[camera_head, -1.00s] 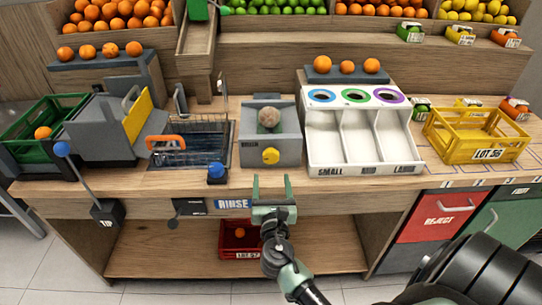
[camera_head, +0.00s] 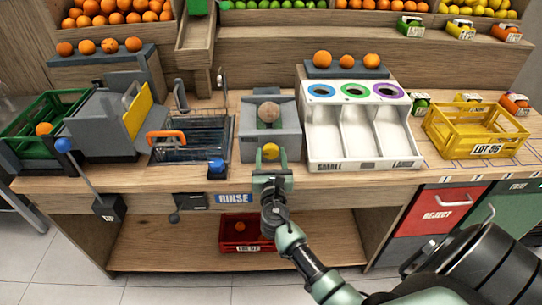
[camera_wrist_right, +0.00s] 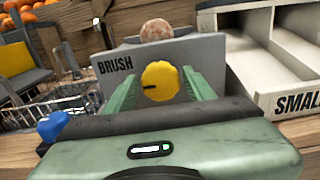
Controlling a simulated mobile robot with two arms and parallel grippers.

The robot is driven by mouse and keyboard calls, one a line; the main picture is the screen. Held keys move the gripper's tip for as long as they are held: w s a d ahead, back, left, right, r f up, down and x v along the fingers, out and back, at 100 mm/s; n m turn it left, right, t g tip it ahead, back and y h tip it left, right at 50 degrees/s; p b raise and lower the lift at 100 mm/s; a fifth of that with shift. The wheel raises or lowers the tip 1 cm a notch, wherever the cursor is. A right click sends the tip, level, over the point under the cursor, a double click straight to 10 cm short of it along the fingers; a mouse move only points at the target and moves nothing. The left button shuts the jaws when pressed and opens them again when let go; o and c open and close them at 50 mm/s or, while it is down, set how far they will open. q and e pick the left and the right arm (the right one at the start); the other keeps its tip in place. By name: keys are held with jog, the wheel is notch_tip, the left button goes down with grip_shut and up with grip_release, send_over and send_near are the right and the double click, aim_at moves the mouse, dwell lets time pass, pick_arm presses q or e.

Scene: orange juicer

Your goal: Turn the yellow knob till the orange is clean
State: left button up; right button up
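The grey brush box (camera_head: 258,150) stands mid-counter with the yellow knob (camera_head: 270,151) on its front face. A dusty, brownish orange (camera_head: 269,112) sits in the top of the box. My right gripper (camera_head: 270,158) is directly in front of the knob. In the right wrist view, the knob (camera_wrist_right: 160,80) with its dark mark pointing left shows between the two open green fingers (camera_wrist_right: 160,92). I cannot tell whether the fingers touch it. The box (camera_wrist_right: 200,58) reads BRUSH and the orange (camera_wrist_right: 156,29) looks speckled. My left gripper is not in view.
A blue knob (camera_head: 216,166) and a wire basket (camera_head: 205,130) with an orange handle are left of the box. A white sorting tray (camera_head: 322,162) stands close on the right, with a yellow crate (camera_head: 475,146) beyond. Counter front is clear.

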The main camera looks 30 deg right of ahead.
jog(key=c, duration=0.9)
jog(key=shift+o, duration=0.2)
jog(key=shift+f+m+b, duration=0.2)
jog(key=shift+m+b, duration=0.65)
jog(key=shift+m, duration=0.45)
jog(key=m+b, duration=0.2)
jog(key=m, duration=0.1)
jog(key=shift+s+d+m, duration=0.1)
jog(key=shift+m, duration=0.2)
jog(key=m+b, duration=0.3)
jog(key=m, duration=0.3)
jog(key=o, duration=1.3)
